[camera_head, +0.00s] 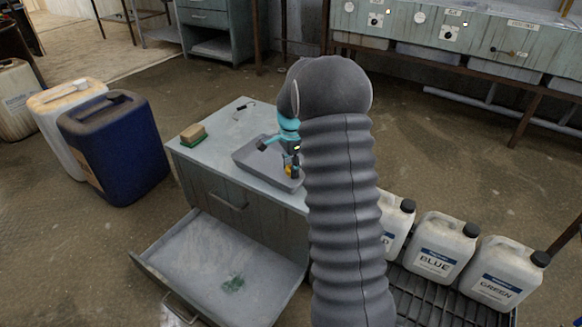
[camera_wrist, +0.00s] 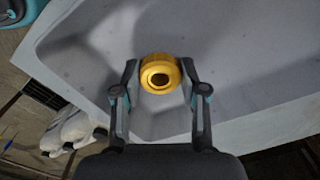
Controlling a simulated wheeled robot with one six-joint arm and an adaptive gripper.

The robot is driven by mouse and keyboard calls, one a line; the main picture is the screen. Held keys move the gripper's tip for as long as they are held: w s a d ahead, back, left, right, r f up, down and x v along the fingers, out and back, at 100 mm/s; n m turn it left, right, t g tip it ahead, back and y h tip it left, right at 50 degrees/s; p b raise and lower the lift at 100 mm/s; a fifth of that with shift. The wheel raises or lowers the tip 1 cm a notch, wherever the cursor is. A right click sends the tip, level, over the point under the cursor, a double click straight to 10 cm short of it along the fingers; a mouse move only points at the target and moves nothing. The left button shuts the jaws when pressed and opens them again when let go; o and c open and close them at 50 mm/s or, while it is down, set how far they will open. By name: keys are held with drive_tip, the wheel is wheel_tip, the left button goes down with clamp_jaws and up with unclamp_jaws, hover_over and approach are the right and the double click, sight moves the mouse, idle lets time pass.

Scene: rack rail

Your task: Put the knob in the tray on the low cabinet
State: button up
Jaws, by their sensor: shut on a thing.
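The yellow knob (camera_wrist: 160,74) is round with a dark hole in its middle. My gripper (camera_wrist: 160,86) is shut on it, with one finger on each side. In the head view my gripper (camera_head: 291,168) and the knob (camera_head: 287,170) show over the right part of the grey tray (camera_head: 250,164), partly hidden by my arm. The tray stands on the low cabinet (camera_head: 193,160). In the wrist view the tray (camera_wrist: 90,45) lies behind the knob. I cannot tell whether the knob touches the tray's floor.
A yellow and green sponge (camera_head: 193,133) lies at the cabinet's left. The cabinet's lower drawer (camera_head: 220,262) is pulled out in front. White jugs (camera_head: 440,246) stand on a grate at the right. A blue canister (camera_head: 115,147) stands on the floor at the left.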

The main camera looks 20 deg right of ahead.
drive_tip(key=shift+f, duration=0.2)
drive_tip(key=o, duration=1.1)
drive_tip(key=shift+o, duration=0.2)
drive_tip(key=shift+r, duration=0.1)
